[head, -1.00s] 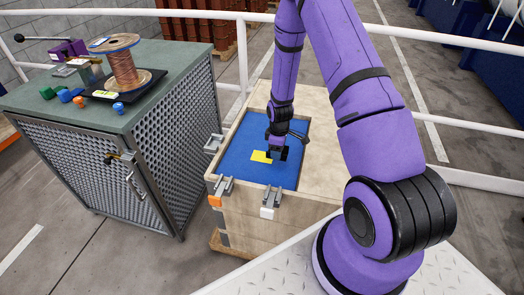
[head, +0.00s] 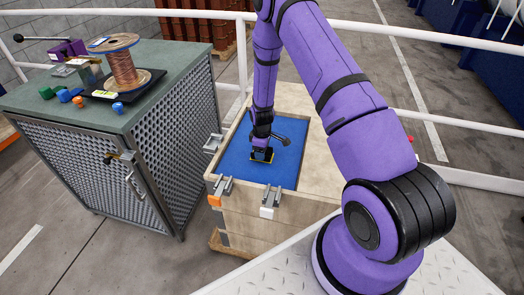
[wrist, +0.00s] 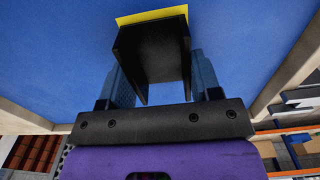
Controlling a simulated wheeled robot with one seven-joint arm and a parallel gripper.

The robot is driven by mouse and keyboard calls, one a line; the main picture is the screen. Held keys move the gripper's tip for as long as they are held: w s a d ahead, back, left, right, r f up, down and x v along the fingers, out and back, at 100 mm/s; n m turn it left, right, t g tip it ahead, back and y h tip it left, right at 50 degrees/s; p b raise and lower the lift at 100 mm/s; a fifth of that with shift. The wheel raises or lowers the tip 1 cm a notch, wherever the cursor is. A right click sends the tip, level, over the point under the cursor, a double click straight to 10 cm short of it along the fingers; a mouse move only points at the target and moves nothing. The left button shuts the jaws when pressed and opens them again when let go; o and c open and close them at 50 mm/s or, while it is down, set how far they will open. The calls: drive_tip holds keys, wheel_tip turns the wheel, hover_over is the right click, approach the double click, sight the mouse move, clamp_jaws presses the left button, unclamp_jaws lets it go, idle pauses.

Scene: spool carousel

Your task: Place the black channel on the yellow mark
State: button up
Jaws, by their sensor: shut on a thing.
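The black channel (wrist: 152,48) is between the two fingers of my gripper (wrist: 158,72) in the wrist view, its open side toward the palm. My gripper (head: 261,150) is shut on it, low over the blue panel (head: 232,165) on the wooden crate. The yellow mark (wrist: 150,16) shows as a strip past the channel's far edge in the wrist view. In the head view a thin part of the yellow mark (head: 262,160) shows just below the dark channel and fingers; the rest is hidden. I cannot tell whether the channel touches the panel.
The wooden crate (head: 322,165) has metal latches (head: 222,186) on its near edge and a raised rim around the panel. A cabinet (head: 112,135) at left bears a copper wire spool (head: 122,68) and small coloured parts. White railings run behind. The blue panel is otherwise clear.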

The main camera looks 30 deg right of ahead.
drive_tip(key=shift+f, duration=0.15)
drive_tip(key=o, duration=0.9)
